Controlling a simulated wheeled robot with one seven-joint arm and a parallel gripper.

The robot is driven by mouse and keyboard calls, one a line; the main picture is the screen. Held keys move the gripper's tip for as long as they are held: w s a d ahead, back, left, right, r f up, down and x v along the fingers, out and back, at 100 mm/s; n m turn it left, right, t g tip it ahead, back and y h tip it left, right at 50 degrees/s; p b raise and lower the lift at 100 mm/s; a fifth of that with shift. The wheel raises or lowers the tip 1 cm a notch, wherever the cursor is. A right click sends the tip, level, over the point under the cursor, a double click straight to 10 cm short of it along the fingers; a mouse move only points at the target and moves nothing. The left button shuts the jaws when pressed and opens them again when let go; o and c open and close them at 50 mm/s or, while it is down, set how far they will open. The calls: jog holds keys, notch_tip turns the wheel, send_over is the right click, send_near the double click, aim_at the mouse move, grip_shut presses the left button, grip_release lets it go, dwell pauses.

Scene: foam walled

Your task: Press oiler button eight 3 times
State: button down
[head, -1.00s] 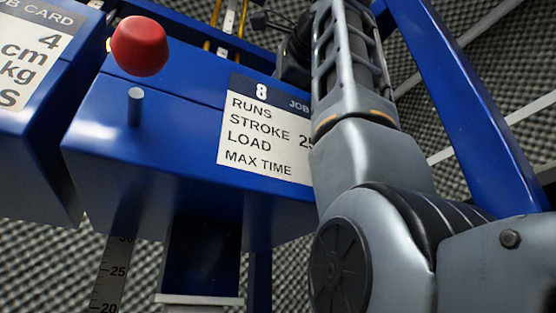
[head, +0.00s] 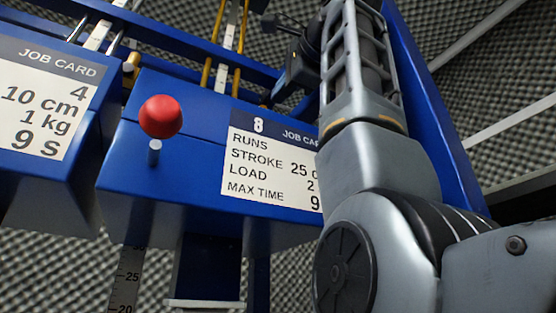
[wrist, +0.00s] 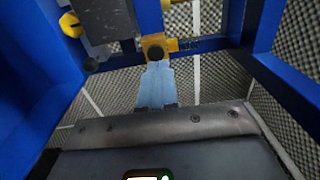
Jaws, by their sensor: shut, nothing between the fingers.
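My gripper (wrist: 156,66) shows in the wrist view as two light blue fingers closed together, with nothing between them. I cannot tell whether the tips touch the button. The number eight job card (head: 270,165) is on a blue box (head: 150,195) in the head view. No oiler label is readable, and my fingers are not visible in the head view.
A red ball knob (head: 160,116) stands on the eight box, left of its card. The number four job card (head: 45,95) is on the neighbouring box at left. Blue frame beams (wrist: 262,75) flank my gripper. Another yellow knob (wrist: 70,25) is at upper left in the wrist view.

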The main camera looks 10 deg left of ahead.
jog(key=b+v, duration=0.3)
jog(key=v, duration=0.5)
jog(key=shift+s+d+f, duration=0.2)
jog(key=shift+d, duration=0.05)
dwell(0.5)
